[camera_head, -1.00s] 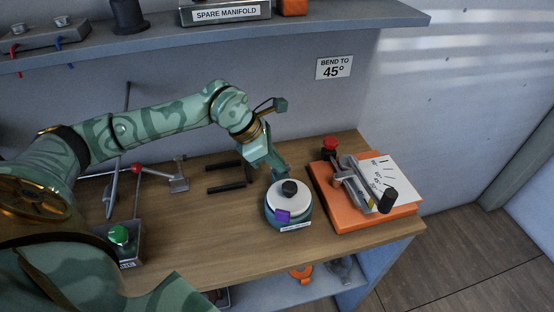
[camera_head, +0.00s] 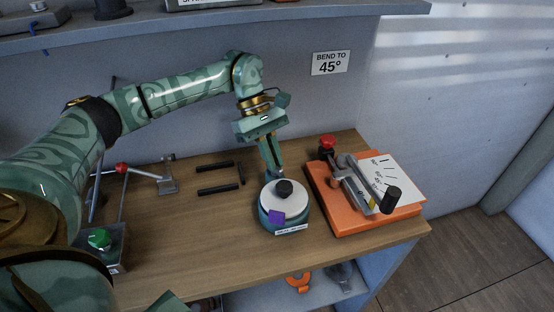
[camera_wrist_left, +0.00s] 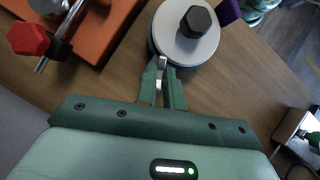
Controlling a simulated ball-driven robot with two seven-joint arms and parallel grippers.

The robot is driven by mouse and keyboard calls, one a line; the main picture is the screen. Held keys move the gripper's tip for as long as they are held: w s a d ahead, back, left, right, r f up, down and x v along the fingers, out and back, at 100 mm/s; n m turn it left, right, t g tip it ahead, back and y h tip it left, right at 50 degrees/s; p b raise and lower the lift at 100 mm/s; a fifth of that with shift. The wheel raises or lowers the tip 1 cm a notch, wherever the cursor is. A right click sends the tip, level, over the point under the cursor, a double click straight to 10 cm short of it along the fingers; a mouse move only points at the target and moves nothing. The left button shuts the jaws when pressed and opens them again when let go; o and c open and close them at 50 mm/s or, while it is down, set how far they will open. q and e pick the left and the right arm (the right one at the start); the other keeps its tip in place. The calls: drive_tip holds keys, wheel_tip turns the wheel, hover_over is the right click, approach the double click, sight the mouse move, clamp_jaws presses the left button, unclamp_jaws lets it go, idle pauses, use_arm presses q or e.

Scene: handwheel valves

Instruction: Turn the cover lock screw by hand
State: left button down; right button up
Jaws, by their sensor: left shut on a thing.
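A round container with a teal body and a white cover (camera_head: 271,203) stands on the bench in the head view. A black knob (camera_head: 284,188) sits on top of the cover, and a purple tab (camera_head: 277,217) is at its front. My left gripper (camera_head: 274,175) reaches down to the container's back side. In the left wrist view its fingers (camera_wrist_left: 162,88) are closed on a small metal piece (camera_wrist_left: 161,72), which looks like the cover lock screw, at the edge of the white cover (camera_wrist_left: 186,46). The fingers hide most of that piece. My right gripper is not seen.
An orange bending fixture (camera_head: 345,210) with a red knob and black-ended lever stands right of the container. Black rods (camera_head: 218,189) lie behind and left. Bare wood (camera_head: 190,240) lies in front.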

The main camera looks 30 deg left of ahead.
use_arm(q)
drive_tip(key=m, duration=0.1)
drive_tip(key=m+g, duration=0.1)
drive_tip(key=m+y, duration=0.1)
drive_tip(key=shift+w+d+m+g, duration=0.1)
drive_tip(key=shift+w+m+g, duration=0.15)
drive_tip(key=shift+m+g, duration=0.05)
drive_tip(key=c, duration=1.5)
unclamp_jaws()
drive_tip(key=shift+m, duration=0.4)
drive_tip(key=shift+s, duration=0.1)
wheel_tip(320, 180, up, 6)
drive_tip(key=p, duration=0.4)
drive_tip(key=shift+p, duration=0.3)
drive_tip(key=shift+f, duration=0.1)
